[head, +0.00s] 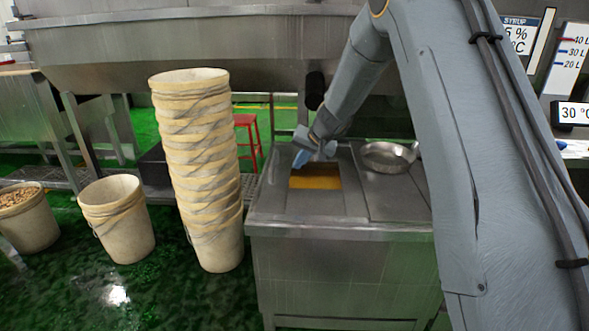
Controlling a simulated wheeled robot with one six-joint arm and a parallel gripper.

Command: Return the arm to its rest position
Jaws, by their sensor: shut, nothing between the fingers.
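My grey arm comes in from the right and fills much of the right side of the head view. It reaches forward and down to a steel counter (345,227). My gripper (300,163) is at the arm's end, over or just at the edge of a square opening in the counter top that holds orange-yellow liquid (316,182). The gripper looks small and blue-tipped, with nothing seen held in it. Whether the tips touch the liquid cannot be told.
A steel pan (386,160) sits on the counter close beside my arm. A tall stack of cream buckets (200,160) stands left of the counter. A large steel drum (190,50) spans the back.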

